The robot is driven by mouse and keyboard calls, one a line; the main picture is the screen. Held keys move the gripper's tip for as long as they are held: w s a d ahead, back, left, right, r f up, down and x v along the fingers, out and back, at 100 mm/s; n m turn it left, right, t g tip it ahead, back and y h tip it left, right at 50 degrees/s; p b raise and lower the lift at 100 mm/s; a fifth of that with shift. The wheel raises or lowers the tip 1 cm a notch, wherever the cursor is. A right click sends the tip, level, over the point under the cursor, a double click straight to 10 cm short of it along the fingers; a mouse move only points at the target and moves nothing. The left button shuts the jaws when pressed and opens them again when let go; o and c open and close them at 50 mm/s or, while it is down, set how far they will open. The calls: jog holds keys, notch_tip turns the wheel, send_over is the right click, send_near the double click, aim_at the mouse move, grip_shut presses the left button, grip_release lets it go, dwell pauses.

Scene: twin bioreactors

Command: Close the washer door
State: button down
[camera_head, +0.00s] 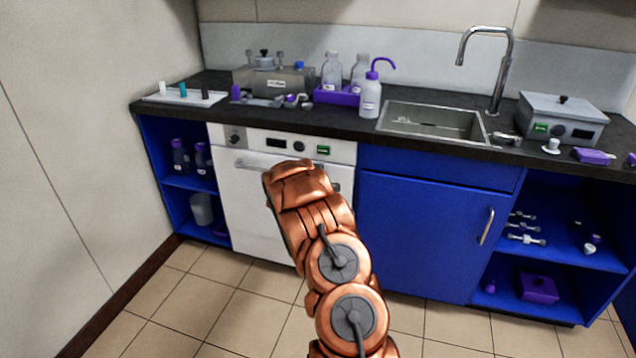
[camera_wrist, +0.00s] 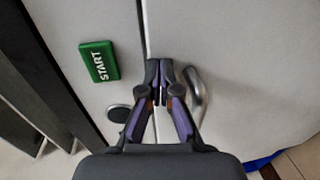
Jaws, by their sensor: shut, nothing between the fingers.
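The washer (camera_head: 290,145) is the white appliance under the dark counter. Its white door (camera_head: 240,200) stands upright under the control panel and looks about flush with it; my arm hides its right part. The bar handle (camera_head: 262,165) runs along the door's top. In the wrist view, a narrow dark seam separates the panel from the door (camera_wrist: 260,70), and the curved handle end (camera_wrist: 199,95) shows. My gripper (camera_wrist: 160,72) is shut and empty, its tips at the seam beside the handle; I cannot tell whether they touch. The arm hides the gripper in the head view.
The green START button (camera_wrist: 99,62) and a round dark knob (camera_wrist: 118,113) are left of my fingers in the wrist view. Blue cabinets (camera_head: 410,230) flank the washer. Bottles (camera_head: 370,95) and a sink (camera_head: 432,120) are on the counter. The tiled floor (camera_head: 240,315) is clear.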

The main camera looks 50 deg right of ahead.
jog(key=shift+d+r+p, duration=0.3)
jog(key=shift+d+r, duration=0.1)
jog(key=shift+r, duration=0.1)
jog(key=shift+s+d+r, duration=0.1)
jog(key=f+p+v, duration=0.1)
jog(key=f+v, duration=0.1)
jog(key=v, duration=1.2)
jog(key=shift+a+f, duration=0.35)
jog(key=shift+a, duration=0.15)
